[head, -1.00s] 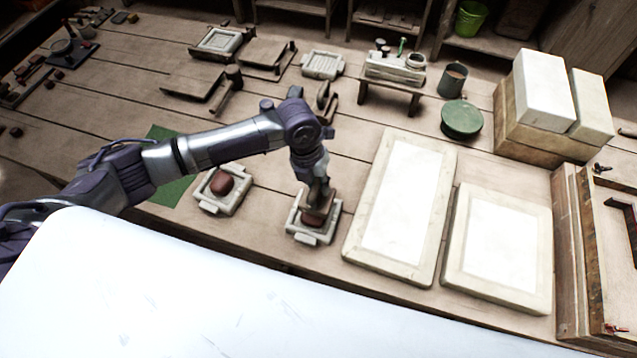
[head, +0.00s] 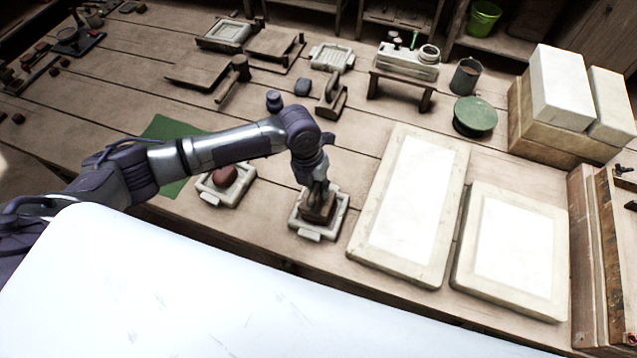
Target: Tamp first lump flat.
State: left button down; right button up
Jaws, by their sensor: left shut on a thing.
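My left gripper (head: 318,189) is shut on a wooden tamper (head: 317,208), reaching down from above. The tamper's block sits within the rim of a pale mould (head: 304,233) near the table's front edge. The lump in that mould is hidden under the block, so I cannot see how flat it is. To the left, a second pale mould (head: 212,197) holds a rounded red-brown lump (head: 224,175). My right gripper is not in view.
Two pale framed slabs (head: 383,246) (head: 466,284) lie right of the mould. A green mat (head: 166,130) lies at the left. A wooden tool with a handle (head: 331,104), a mallet (head: 232,82) and a green round lid (head: 475,116) stand farther back.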

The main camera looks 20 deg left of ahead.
pick_arm(q)
jog(key=shift+d+p+v, duration=0.2)
jog(key=shift+p+v, duration=0.7)
jog(key=shift+p, duration=0.2)
jog(key=shift+d+p+v, duration=0.2)
jog(key=shift+p+v, duration=0.75)
jog(key=shift+p, duration=0.2)
jog(key=shift+d+p+v, duration=0.15)
jog(key=shift+p+v, duration=0.75)
jog(key=shift+p, duration=0.2)
jog(key=shift+f, duration=0.1)
jog(key=shift+w+d+f+b, duration=0.3)
jog(key=shift+f+b, duration=0.2)
jog(key=shift+b, duration=0.2)
jog(key=shift+w+d+f, duration=0.1)
jog(key=shift+w+d, duration=0.05)
